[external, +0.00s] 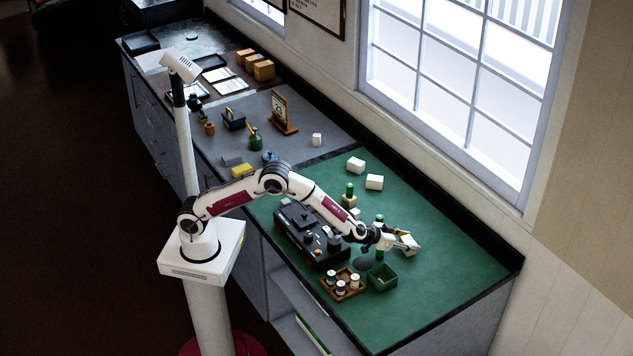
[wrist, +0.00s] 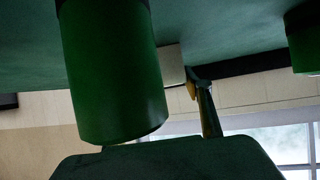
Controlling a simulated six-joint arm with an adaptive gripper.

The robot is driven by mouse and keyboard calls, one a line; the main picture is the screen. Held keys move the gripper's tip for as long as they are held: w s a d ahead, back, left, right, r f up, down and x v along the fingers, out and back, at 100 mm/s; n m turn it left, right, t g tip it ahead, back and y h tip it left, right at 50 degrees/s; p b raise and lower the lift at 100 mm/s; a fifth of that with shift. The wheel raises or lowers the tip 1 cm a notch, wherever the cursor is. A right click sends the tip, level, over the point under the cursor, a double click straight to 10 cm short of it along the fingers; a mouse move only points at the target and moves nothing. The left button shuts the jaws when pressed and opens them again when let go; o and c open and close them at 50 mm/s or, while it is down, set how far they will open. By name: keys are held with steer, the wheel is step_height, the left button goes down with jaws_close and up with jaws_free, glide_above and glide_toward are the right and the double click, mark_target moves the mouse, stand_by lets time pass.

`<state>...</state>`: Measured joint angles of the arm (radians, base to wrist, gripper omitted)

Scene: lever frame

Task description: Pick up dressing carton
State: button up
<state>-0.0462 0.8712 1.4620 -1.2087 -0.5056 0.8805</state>
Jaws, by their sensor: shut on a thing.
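A white carton (external: 410,244) is between the fingers of my gripper (external: 403,239), at the right part of the green mat. My gripper is shut on it. The carton is tilted, and I cannot tell whether it touches the mat. In the wrist view, a pale block face (wrist: 171,64) shows beside one dark finger with an orange pad; most of it is hidden behind a large green cylinder.
A green bottle (external: 379,221) stands just left of my gripper, and another (external: 350,190) farther back. A green open box (external: 382,278) and a wooden tray of spools (external: 330,287) are in front. A black machine (external: 297,222) is left. The mat's right end is clear.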

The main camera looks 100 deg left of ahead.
mark_target(409, 240)
steer(key=shift+r, duration=5)
steer(key=shift+a, duration=0.1)
steer(key=s+a+n+g+y, duration=0.2)
steer(key=s+a+n, duration=0.1)
steer(key=a, duration=0.9)
steer(key=s+a+n+g+y, duration=0.2)
steer(key=s+a, duration=0.3)
steer(key=a, duration=0.8)
steer(key=shift+s+a+r+n+g, duration=0.15)
steer(key=shift+s+a+n+g, duration=0.1)
steer(key=shift+n+g, duration=0.5)
steer(key=shift+f, duration=3.15)
